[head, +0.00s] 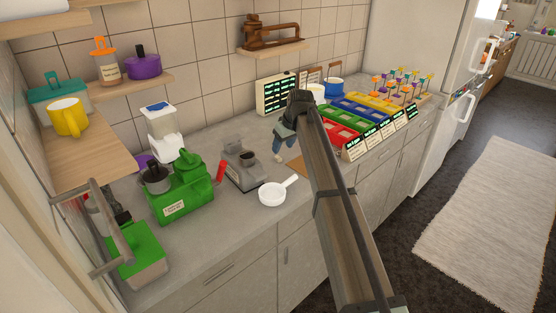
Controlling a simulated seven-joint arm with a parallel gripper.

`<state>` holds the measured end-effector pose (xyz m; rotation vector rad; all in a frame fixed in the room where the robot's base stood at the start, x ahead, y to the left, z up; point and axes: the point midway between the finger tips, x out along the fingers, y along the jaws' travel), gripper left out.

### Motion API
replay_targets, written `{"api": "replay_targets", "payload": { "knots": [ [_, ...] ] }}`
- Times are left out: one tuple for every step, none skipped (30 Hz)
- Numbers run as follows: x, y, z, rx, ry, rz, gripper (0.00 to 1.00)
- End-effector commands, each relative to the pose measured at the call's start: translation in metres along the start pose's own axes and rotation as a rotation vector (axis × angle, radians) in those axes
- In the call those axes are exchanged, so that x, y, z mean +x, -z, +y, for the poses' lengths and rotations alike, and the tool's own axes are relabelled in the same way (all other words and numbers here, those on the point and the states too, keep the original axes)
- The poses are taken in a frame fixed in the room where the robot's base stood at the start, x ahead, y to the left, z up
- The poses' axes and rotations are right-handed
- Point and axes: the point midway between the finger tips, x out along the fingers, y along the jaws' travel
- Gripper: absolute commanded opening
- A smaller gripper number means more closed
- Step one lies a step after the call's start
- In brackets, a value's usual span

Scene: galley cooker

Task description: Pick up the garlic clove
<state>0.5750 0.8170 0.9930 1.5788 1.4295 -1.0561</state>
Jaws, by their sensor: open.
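I cannot make out a garlic clove for certain in the head view. My gripper (280,155) points down over the middle of the counter, at the far end of my long arm. It is small and partly hidden by my arm, and its jaws are open. A small pale spot shows at its tips; I cannot tell whether this is a clove or part of the fingers. A brown board (297,166) lies on the counter beside the gripper, partly covered by my arm.
Left of the gripper are a white pan (271,194), a grey scale-like device (243,168) and a green machine (184,190). Right of my arm stand coloured bins (362,118) with labels. A label board (277,93) leans at the wall. Bare counter lies around the pan.

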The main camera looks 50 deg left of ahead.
Motion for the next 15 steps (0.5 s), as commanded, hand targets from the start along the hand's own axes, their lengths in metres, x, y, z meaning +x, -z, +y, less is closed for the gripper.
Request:
{"api": "replay_targets", "payload": {
  "knots": [
    [0.006,0.000,0.000,0.000,0.000,-0.001,0.53],
    [0.009,0.000,0.000,0.000,0.000,0.000,0.53],
    [0.011,0.000,0.000,0.000,0.000,0.000,0.53],
    [0.012,0.000,0.000,0.000,0.000,0.001,0.53],
    [0.013,0.000,0.000,0.000,-0.001,0.001,0.53],
    [0.015,0.000,0.000,0.000,-0.001,0.001,0.53],
    [0.016,0.000,0.001,0.000,0.000,0.001,0.53],
    [0.018,0.000,0.001,0.000,0.000,0.001,0.53],
    [0.021,0.000,0.001,0.000,0.000,0.000,0.53],
    [0.024,0.000,0.001,0.000,0.000,0.000,0.53],
    [0.027,0.000,0.001,0.000,0.000,-0.001,0.53],
    [0.032,0.000,0.002,0.000,0.000,-0.001,0.53],
    [0.035,0.000,0.002,0.000,0.000,-0.001,0.53],
    [0.039,0.000,0.002,0.000,0.000,-0.001,0.53],
    [0.045,0.000,0.003,0.000,0.000,0.000,0.53]
  ]
}}
